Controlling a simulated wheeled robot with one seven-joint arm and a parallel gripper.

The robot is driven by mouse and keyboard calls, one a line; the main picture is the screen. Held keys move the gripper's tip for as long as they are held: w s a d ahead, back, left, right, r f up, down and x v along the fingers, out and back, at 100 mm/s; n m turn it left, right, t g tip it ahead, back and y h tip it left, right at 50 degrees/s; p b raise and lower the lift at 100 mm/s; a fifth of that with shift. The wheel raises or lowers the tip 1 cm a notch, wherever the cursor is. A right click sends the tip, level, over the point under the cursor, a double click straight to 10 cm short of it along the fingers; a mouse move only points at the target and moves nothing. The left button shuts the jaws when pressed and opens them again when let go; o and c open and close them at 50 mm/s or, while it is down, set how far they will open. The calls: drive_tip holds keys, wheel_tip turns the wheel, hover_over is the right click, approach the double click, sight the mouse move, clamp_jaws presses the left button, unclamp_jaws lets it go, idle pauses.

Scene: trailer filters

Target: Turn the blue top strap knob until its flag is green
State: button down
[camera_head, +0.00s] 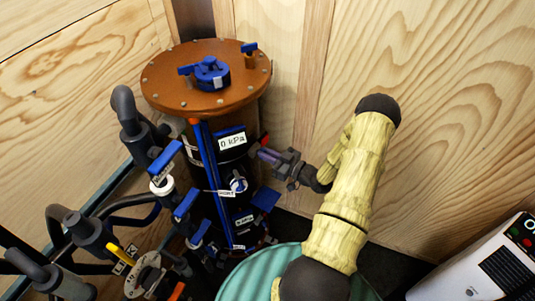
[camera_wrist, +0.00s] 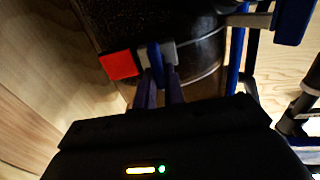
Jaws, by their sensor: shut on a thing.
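The blue top strap knob (camera_wrist: 154,57) shows in the wrist view on the side of the dark cylindrical tank (camera_wrist: 200,55). My gripper (camera_wrist: 158,78) is shut on the knob, with a finger on each side of it. A red flag (camera_wrist: 118,65) shows just left of the knob. No green shows on the flag. In the head view my gripper (camera_head: 264,154) reaches the tank's right side from the right, and a bit of the red flag (camera_head: 265,140) shows above it. The knob itself is hidden there by the gripper.
The tank has a brown bolted lid (camera_head: 160,85) with a blue knob (camera_head: 210,70) on top. Blue-handled valves (camera_head: 166,157) and dark pipes stand on the left. Wooden walls (camera_head: 450,100) stand behind.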

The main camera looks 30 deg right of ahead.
drive_tip(key=shift+d+m, duration=0.1)
drive_tip(key=shift+m, duration=0.3)
drive_tip(key=shift+w+d+f+m+b, duration=0.1)
drive_tip(key=shift+m+b, duration=0.1)
drive_tip(key=shift+m, duration=1.1)
drive_tip(key=shift+w+d+m+b, duration=0.1)
drive_tip(key=shift+m+b, duration=0.1)
drive_tip(key=shift+m, duration=1.1)
drive_tip(key=c, duration=1.5)
unclamp_jaws()
drive_tip(key=shift+s, duration=0.1)
drive_tip(key=b+v, duration=0.2)
drive_tip(key=v, duration=1.5)
drive_tip(key=shift+s+d+f+b, duration=0.1)
drive_tip(key=shift+s+b, duration=0.05)
drive_tip(key=shift+b, duration=0.25)
